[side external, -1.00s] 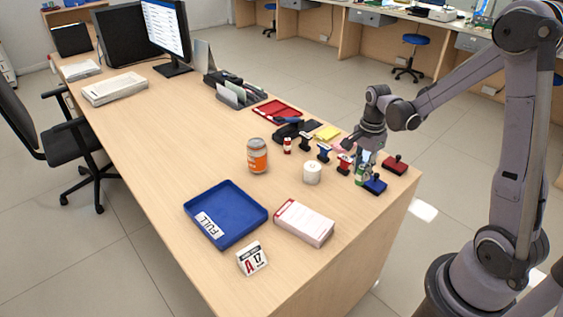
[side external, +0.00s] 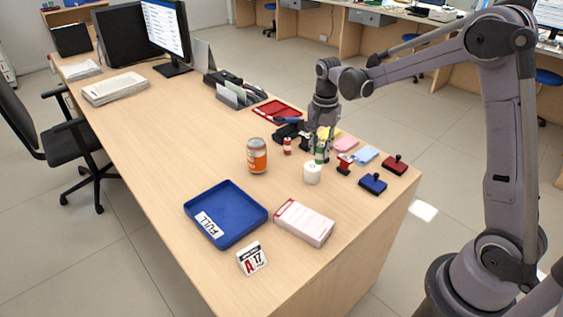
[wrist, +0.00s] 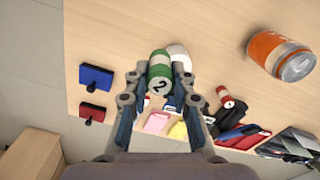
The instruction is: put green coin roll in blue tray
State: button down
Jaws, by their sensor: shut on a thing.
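The green coin roll (side external: 320,154) is held upright between the fingers of my gripper (side external: 321,143), behind and just right of the white roll (side external: 312,174). In the wrist view the green roll (wrist: 160,72) shows its white end with a "2" between the fingertips (wrist: 160,78). It appears raised off the counter, though its lower end is partly hidden. The blue tray (side external: 235,205), labelled "FULL", lies empty at the front left of my gripper.
An orange-labelled jar (side external: 257,157) stands between my gripper and the tray's far side. A white-and-red box (side external: 304,222) lies right of the tray, and a small calendar (side external: 252,258) stands in front. Stamps (side external: 373,183) and a red-and-white roll (side external: 287,146) stand nearby.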

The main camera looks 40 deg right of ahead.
jog(key=w+a+n, duration=0.2)
jog(key=w+a, duration=0.2)
jog(key=a, duration=0.3)
jog(key=w+a+n, duration=0.3)
jog(key=w+a, duration=0.1)
jog(key=a, duration=0.4)
send_over(226, 214)
notch_tip(226, 214, down, 8)
jog(key=shift+r, duration=0.25)
jog(key=shift+f, duration=1.85)
jog(key=shift+f, duration=0.15)
jog(key=c, duration=1.1)
grip_release()
